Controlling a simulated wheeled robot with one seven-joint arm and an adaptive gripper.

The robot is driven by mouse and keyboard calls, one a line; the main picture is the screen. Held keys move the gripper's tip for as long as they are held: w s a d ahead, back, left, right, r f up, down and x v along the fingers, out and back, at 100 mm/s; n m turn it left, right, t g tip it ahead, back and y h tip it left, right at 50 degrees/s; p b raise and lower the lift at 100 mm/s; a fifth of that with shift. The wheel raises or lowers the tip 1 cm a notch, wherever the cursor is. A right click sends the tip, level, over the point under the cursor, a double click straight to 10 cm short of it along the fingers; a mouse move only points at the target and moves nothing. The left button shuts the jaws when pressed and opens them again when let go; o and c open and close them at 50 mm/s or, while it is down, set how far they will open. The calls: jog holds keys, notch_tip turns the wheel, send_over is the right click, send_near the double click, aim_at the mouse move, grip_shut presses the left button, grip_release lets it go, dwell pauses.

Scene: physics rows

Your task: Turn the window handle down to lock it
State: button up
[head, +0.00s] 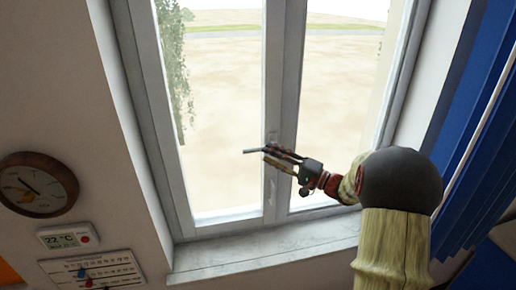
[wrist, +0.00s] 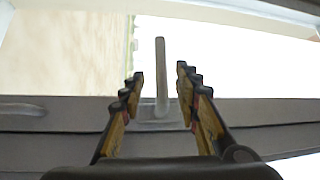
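The window handle (head: 252,150) is a thin grey lever on the middle frame of the window. In the head view it sticks out level to the left. In the wrist view the handle (wrist: 160,65) stands between the two fingers, with gaps showing on both sides. My gripper (head: 268,154) is at the handle's base end, reaching in from the right. In the wrist view my gripper (wrist: 161,82) is open around the handle, and neither finger visibly touches it. The fingers hide part of the handle's base in the head view.
The window frame (head: 284,90) has a vertical middle bar, with a second pale fitting (head: 271,191) lower on it. The sill (head: 262,250) below is bare. A clock (head: 38,184), thermostat (head: 68,237) and blue curtain (head: 475,140) flank the window.

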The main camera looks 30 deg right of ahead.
aim_at(256, 149)
jog(key=p+x, duration=0.1)
jog(key=x, duration=0.5)
jog(key=shift+s+a, duration=0.15)
jog(key=shift+c, duration=1.2)
grip_shut()
